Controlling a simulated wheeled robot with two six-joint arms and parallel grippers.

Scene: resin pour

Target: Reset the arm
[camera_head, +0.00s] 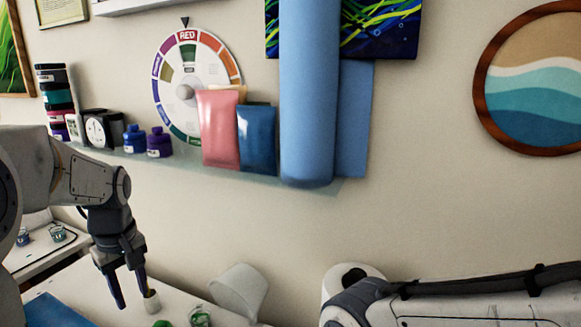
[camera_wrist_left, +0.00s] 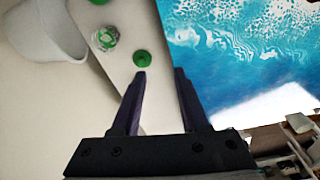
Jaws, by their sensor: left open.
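My left gripper (camera_head: 133,294) hangs down from my left arm over the table at the lower left of the head view. In the left wrist view the left gripper (camera_wrist_left: 160,75) shows its two dark fingers apart with nothing held between them. A green cap (camera_wrist_left: 142,58) lies on the white table just beyond one fingertip. My right arm crosses the lower right of the head view, but its gripper is not visible.
A small cup with green contents (camera_wrist_left: 105,38) and a tilted white bucket (camera_head: 239,290) stand near the left gripper. A blue wave-pattern panel (camera_wrist_left: 235,55) lies beside them. A wall shelf (camera_head: 215,172) holds bottles and pouches.

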